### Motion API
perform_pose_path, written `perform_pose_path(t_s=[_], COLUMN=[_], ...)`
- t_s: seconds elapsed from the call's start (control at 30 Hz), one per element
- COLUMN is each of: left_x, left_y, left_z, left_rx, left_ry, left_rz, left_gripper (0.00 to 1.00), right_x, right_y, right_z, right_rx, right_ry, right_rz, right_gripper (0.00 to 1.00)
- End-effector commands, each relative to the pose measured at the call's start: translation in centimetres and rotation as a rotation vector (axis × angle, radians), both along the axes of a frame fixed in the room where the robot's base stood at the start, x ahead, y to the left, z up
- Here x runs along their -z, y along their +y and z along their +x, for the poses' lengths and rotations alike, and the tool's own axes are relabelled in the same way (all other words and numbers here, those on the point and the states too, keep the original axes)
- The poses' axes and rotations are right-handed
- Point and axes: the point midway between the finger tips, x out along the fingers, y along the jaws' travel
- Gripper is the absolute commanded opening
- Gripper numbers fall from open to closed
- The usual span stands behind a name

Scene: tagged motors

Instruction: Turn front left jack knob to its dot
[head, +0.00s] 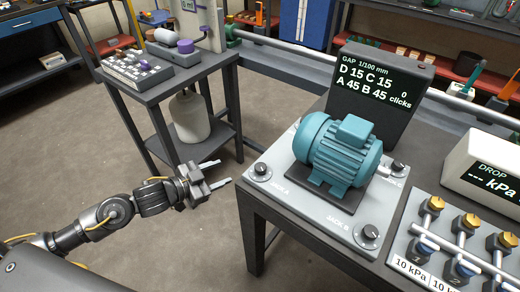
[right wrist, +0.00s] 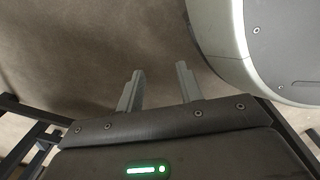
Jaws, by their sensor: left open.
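The teal motor (head: 339,152) stands on a grey plate (head: 299,216) on the table. The JACK A knob (head: 260,171) is at the plate's left corner, a dark round knob. The JACK B knob (head: 369,235) is at the near right corner. The JACK C knob (head: 397,169) is partly hidden behind the motor. The dots are too small to make out. My left gripper (head: 223,172) is open and empty, just left of JACK A and apart from it. My right gripper (right wrist: 160,69) is open and empty above the floor in the right wrist view.
A black display (head: 380,90) behind the motor reads D 15, C 15, A 45, B 45, 0 clicks. A valve manifold (head: 460,238) and a white DROP meter (head: 488,166) stand to the right. A side table (head: 178,80) stands behind my left gripper.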

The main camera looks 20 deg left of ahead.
Motion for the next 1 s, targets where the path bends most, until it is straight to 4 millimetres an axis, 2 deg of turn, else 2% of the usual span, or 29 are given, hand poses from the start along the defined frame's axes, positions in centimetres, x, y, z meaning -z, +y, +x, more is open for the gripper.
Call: perform_pose_path(t_s=[0.03, 0.07, 0.17, 0.3, 0.5, 0.67, 0.77, 1.0], left_x=[-3.4, -4.2, -5.4, -6.7, -7.5, -7.6, -7.7, -7.8], left_y=[0.3, 0.0, -1.5, -2.8, -3.4, -3.8, -4.8, -8.8], left_z=[0.3, -0.1, -1.8, -3.9, -5.1, -4.9, -4.4, -2.3], left_rx=[0.076, 0.127, 0.258, 0.381, 0.447, 0.448, 0.447, 0.448], left_ry=[-0.030, -0.035, -0.014, 0.025, 0.051, 0.049, 0.048, 0.047], left_rz=[-0.010, -0.042, -0.184, -0.331, -0.408, -0.411, -0.413, -0.411], left_gripper=[0.48, 0.48, 0.48, 0.48, 0.48, 0.48, 0.48, 0.48], right_x=[-0.2, 0.4, 1.9, 2.7, 3.0, 2.9, 2.7, 2.1], right_y=[-1.0, -1.4, -2.0, -2.4, -2.5, -2.5, -2.4, -1.9], right_z=[-2.1, -3.2, -5.1, -6.5, -7.1, -7.1, -7.2, -7.3], right_rx=[-0.002, -0.004, -0.009, -0.015, -0.018, -0.018, -0.017, -0.016], right_ry=[0.025, 0.026, -0.004, -0.045, -0.069, -0.068, -0.068, -0.066], right_rz=[-0.011, -0.013, -0.008, -0.001, 0.004, 0.005, 0.006, 0.012], right_gripper=[0.36, 0.36, 0.36, 0.36, 0.36, 0.36, 0.36, 0.36])
